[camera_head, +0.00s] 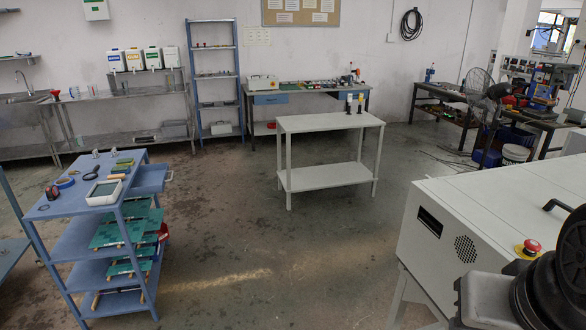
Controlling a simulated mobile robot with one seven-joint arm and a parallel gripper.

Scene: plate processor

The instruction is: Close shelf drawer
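A blue shelf unit (95,228) stands on the floor at the left. Its drawer (151,179) is just under the top board and sticks out past the right side, so it stands open. A small handle (169,176) is on the drawer's outer end. My gripper is not in view. Dark, rounded parts at the lower right look like my own arm, far from the shelf.
A white machine (480,225) with a red stop button (532,246) fills the right side. A white two-level table (329,125) stands in the middle back. Green boards (118,234) lie on the shelf's lower levels. The floor between shelf and machine is clear.

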